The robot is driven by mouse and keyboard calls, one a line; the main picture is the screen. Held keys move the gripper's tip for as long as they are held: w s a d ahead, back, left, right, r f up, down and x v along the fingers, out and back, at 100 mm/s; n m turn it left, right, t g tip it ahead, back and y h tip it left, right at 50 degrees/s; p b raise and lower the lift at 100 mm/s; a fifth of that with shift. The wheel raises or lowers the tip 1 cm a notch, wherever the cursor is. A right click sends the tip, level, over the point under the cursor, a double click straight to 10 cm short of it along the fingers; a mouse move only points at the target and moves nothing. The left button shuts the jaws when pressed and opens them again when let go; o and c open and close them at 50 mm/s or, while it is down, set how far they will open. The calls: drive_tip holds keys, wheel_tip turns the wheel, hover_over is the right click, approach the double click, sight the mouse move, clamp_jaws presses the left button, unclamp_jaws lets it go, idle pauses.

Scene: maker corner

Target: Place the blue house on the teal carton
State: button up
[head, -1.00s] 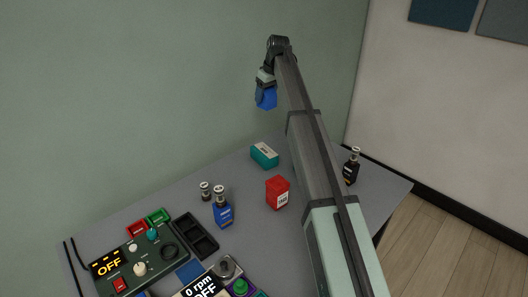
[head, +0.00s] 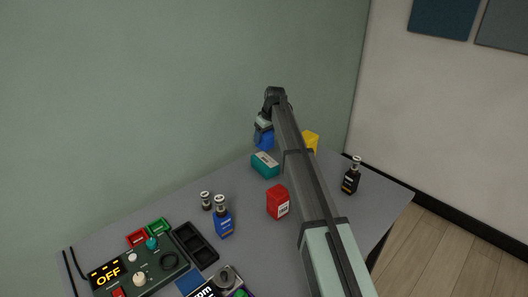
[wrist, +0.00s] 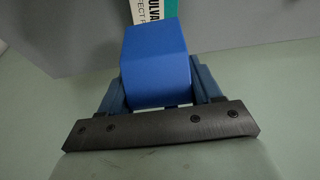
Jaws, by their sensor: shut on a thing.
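The blue house (head: 264,142) is a plain blue block held in my gripper (head: 263,132). The wrist view shows the blue house (wrist: 155,65) between the two fingers of my gripper (wrist: 160,92), which is shut on it. The teal carton (head: 264,170) lies on the table with a white label on top. In the head view the house is just above and behind the carton's far edge; the exact gap cannot be told. In the wrist view part of the teal carton (wrist: 156,10) shows beyond the house, most of it hidden.
A red carton (head: 278,204) and a blue bottle (head: 222,220) stand nearer. A yellow thing (head: 311,141) is partly behind my arm, and a dark bottle (head: 351,178) stands right. A black tray (head: 195,244) and control box (head: 137,265) fill the left front. A wall is behind the table.

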sight(268, 135)
drive_tip(key=shift+f, duration=3.35)
drive_tip(key=shift+f, duration=0.15)
drive_tip(key=o, duration=1.1)
drive_tip(key=shift+c, duration=0.2)
drive_tip(key=v, duration=1.2)
